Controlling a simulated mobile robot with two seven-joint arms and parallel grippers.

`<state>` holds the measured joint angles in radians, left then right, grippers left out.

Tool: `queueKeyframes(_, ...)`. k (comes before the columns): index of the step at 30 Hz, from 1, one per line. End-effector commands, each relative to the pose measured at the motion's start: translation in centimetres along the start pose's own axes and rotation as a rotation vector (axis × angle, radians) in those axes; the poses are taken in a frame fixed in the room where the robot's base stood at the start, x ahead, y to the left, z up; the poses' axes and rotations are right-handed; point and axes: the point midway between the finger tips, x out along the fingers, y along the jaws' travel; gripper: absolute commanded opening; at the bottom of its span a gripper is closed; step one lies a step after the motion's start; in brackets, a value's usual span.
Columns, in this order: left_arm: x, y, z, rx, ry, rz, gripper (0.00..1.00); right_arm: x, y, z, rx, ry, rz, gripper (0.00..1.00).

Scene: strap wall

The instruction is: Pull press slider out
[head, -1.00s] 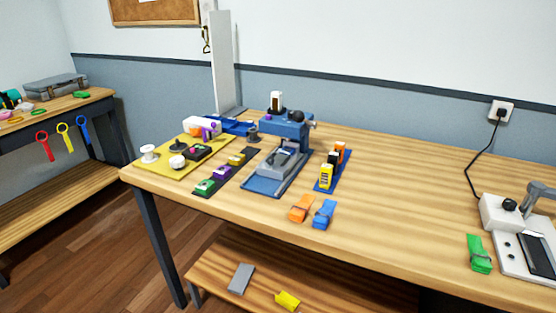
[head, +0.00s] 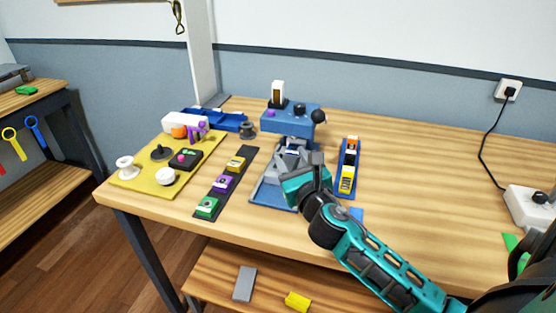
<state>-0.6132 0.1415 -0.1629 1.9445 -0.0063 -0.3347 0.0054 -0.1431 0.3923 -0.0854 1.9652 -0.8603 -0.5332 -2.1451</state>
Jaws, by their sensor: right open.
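The blue press (head: 291,121) stands on the workbench, with a dark round knob at its right side. Its grey slider (head: 286,160) sits low in the press above a blue base plate (head: 266,190). My right gripper (head: 302,163) is at the front of the press, over the slider, and it is open. The gripper and wrist hide part of the slider and base plate. I cannot tell whether the fingers touch the slider. My left gripper is out of view.
Left of the press are a dark strip (head: 213,208) with coloured blocks and a yellow board (head: 133,184) with knobs. A blue rack (head: 357,184) with coloured pieces stands close to the right of my gripper.

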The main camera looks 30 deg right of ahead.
Motion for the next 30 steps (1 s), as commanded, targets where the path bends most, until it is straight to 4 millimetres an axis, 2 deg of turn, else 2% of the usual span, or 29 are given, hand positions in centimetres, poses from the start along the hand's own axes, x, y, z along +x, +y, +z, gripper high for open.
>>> queueKeyframes(5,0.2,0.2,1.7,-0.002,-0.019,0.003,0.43,0.0,0.6,-2.8,0.0,0.007,-0.002,0.48)
queueKeyframes(12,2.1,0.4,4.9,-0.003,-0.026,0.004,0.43,-0.1,1.7,-8.4,0.003,0.006,-0.001,0.48)
queueKeyframes(15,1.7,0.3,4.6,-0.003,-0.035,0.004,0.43,2.0,1.5,-7.4,0.001,-0.002,0.0,0.48)
queueKeyframes(21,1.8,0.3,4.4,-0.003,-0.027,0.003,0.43,5.3,1.5,-7.5,0.003,0.0,0.001,0.48)
queueKeyframes(24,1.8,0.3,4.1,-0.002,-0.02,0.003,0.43,6.4,1.5,-7.6,0.001,0.001,0.001,0.48)
queueKeyframes(30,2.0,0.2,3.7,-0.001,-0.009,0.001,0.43,7.4,1.5,-7.6,0.002,0.002,0.001,0.48)
